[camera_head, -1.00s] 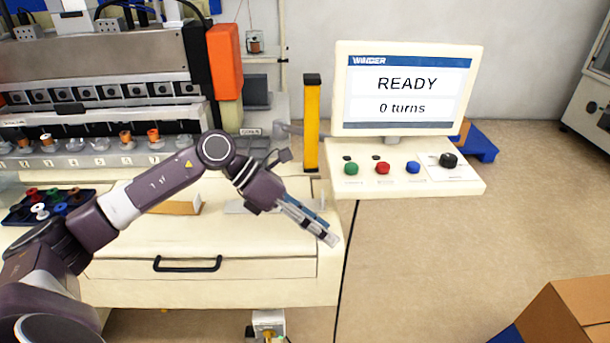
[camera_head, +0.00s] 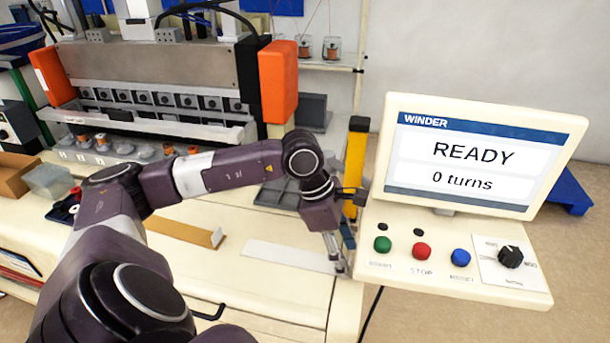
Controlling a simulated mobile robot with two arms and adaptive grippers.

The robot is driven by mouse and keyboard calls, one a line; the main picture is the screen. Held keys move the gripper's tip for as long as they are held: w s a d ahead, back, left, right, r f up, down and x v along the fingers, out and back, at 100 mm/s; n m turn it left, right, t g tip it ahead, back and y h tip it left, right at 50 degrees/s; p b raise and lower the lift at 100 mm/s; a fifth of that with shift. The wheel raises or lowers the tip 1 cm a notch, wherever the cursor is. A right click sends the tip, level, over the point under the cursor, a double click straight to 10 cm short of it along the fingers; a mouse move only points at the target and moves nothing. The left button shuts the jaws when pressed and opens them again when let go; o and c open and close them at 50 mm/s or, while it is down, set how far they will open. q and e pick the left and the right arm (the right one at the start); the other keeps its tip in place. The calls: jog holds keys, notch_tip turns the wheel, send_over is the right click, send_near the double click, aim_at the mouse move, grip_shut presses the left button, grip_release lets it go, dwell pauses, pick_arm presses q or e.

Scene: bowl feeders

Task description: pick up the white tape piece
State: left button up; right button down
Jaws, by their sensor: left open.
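A flat white strip (camera_head: 285,256), which looks like the white tape piece, lies on the cream tabletop (camera_head: 260,300) left of the control panel. My left gripper (camera_head: 339,263) points down at the strip's right end, with its fingers close to the panel's left edge. Its jaws are open and look narrow from this angle. I cannot tell whether the fingertips touch the strip. My right gripper is not in view.
The control panel (camera_head: 450,262) with coloured buttons and a READY screen (camera_head: 470,160) stands right of the gripper. A yellow post (camera_head: 355,160) rises just behind it. A folded cardboard piece (camera_head: 185,232) lies left of the strip. The winding machine (camera_head: 150,75) stands behind.

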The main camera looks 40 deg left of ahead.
pick_arm(q)
jog(key=shift+x, duration=1.05)
jog(key=shift+w, duration=0.1)
jog(key=c, duration=0.9)
jog(key=shift+r, duration=0.1)
